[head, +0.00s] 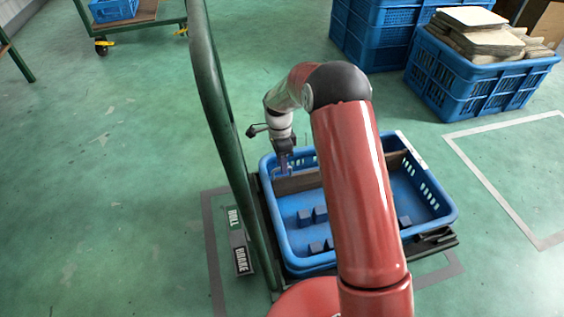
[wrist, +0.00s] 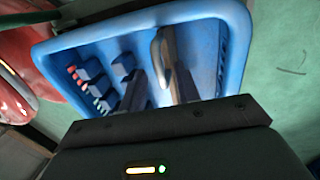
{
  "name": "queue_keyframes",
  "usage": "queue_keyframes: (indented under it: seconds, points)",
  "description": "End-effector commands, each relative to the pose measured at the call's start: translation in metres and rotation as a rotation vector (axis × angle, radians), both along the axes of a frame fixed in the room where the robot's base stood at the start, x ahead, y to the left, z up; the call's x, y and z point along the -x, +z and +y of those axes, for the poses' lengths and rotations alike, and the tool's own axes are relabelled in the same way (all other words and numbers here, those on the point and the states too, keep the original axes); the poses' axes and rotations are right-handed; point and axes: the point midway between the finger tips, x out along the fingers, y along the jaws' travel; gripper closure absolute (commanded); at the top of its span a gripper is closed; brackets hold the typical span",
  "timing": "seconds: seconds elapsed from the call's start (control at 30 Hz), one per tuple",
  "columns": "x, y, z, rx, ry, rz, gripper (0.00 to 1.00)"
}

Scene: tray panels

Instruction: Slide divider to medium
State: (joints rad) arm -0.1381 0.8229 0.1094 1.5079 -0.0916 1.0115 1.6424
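The blue tray (head: 285,243) sits on a dark cart deck, and my red arm hides its middle. A brown divider (head: 298,181) runs across the tray near its far side, with its middle hidden behind my arm. In the wrist view the divider (wrist: 184,75) stands upright inside the tray (wrist: 200,10). My gripper (head: 284,170) points down at the divider's left part, at or very close to it. A pale rounded piece lies along the divider in the wrist view; I cannot tell whether the fingers are closed on it.
Several dark blue blocks (head: 320,213) stand on the tray floor on the near side of the divider. A green cart post (head: 232,150) rises just left of the tray. Blue crates (head: 478,85) stand at the back right. Open floor lies to the left.

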Motion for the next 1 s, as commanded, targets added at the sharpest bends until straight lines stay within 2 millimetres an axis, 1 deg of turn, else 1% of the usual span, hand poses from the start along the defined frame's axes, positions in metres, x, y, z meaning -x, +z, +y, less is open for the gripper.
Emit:
queue_keyframes:
  seconds: [0.17,0.27,0.37,0.6,0.7,0.8,1.0]
  points:
    - [0.0,0.0,0.0,0.0,0.0,0.0,0.67]
    - [-0.001,0.005,0.0,0.0,0.0,-0.001,0.67]
    - [-0.004,0.019,0.001,-0.001,0.0,-0.003,0.67]
    - [-0.012,0.059,0.003,-0.001,0.0,-0.003,0.67]
    - [-0.014,0.07,0.003,0.0,0.0,-0.002,0.67]
    - [-0.015,0.075,0.003,0.0,0.0,0.0,0.67]
    - [-0.015,0.076,0.003,0.0,0.0,0.001,0.67]
